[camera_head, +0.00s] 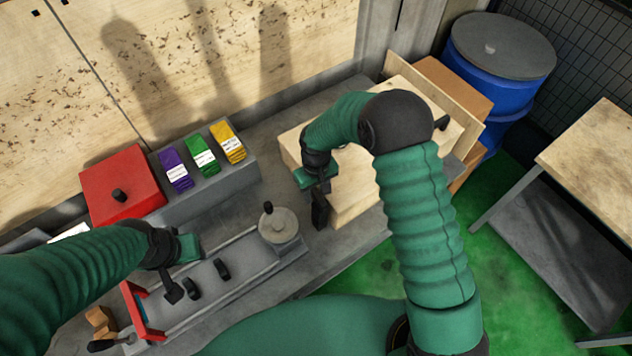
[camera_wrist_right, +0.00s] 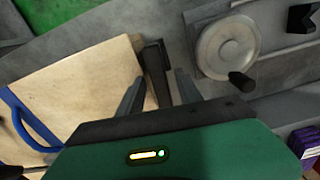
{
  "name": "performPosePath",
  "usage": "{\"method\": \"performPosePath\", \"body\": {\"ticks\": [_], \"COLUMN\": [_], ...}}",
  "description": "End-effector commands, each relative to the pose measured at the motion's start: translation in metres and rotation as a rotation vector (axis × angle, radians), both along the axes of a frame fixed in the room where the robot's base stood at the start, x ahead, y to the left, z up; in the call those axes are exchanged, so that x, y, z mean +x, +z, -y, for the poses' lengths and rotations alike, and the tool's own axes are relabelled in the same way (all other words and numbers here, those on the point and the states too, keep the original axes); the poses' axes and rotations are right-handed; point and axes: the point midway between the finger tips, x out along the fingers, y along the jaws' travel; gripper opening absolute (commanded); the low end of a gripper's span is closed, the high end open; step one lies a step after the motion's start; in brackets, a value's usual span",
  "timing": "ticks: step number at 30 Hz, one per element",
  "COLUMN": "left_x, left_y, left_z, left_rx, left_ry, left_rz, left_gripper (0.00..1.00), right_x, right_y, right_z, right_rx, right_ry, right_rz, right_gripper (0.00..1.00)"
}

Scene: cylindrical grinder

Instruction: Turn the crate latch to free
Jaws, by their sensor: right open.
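The wooden crate (camera_head: 355,190) stands on the grey bench; my right arm hides part of its top. Its dark latch (camera_head: 320,212) is at the near left corner. In the right wrist view the latch (camera_wrist_right: 155,70) shows beside the pale crate (camera_wrist_right: 80,90). My right gripper (camera_head: 318,188) is at the latch. In the wrist view its fingers (camera_wrist_right: 158,95) are apart, with the latch between them; whether they touch it I cannot tell. My left gripper (camera_head: 172,285) is over the grinder bed, its fingers too small to judge.
A grinder with a round handwheel (camera_head: 279,225) lies left of the crate; the wheel also shows in the wrist view (camera_wrist_right: 228,47). A red box (camera_head: 122,185) and purple, green and yellow packs (camera_head: 202,155) stand behind. Blue barrels (camera_head: 490,85) and a table (camera_head: 595,150) are right.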

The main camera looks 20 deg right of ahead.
Motion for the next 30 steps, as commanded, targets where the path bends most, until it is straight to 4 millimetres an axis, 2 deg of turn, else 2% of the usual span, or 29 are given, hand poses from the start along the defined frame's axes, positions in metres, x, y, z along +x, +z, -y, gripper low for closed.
{"method": "performPosePath", "body": {"ticks": [5, 12, 16, 21, 30], "left_x": [0.000, 0.000, 0.000, 0.000, 0.000], "left_y": [-0.013, -0.028, -0.032, -0.034, -0.033], "left_z": [0.000, 0.000, 0.000, 0.000, 0.000], "left_rx": [0.000, 0.000, 0.000, 0.000, 0.000], "left_ry": [0.000, 0.000, 0.000, 0.000, 0.000], "left_rz": [0.000, 0.000, 0.000, 0.000, 0.000], "left_gripper": [0.36, 0.36, 0.36, 0.36, 0.36], "right_x": [0.002, 0.001, 0.001, 0.001, 0.000], "right_y": [0.038, 0.109, 0.139, 0.158, 0.161], "right_z": [0.000, 0.000, -0.001, 0.000, 0.000], "right_rx": [0.002, 0.001, 0.001, 0.000, 0.000], "right_ry": [-0.002, 0.000, 0.000, 0.000, 0.000], "right_rz": [0.010, 0.008, 0.004, 0.000, 0.000], "right_gripper": [0.42, 0.42, 0.42, 0.42, 0.42]}}
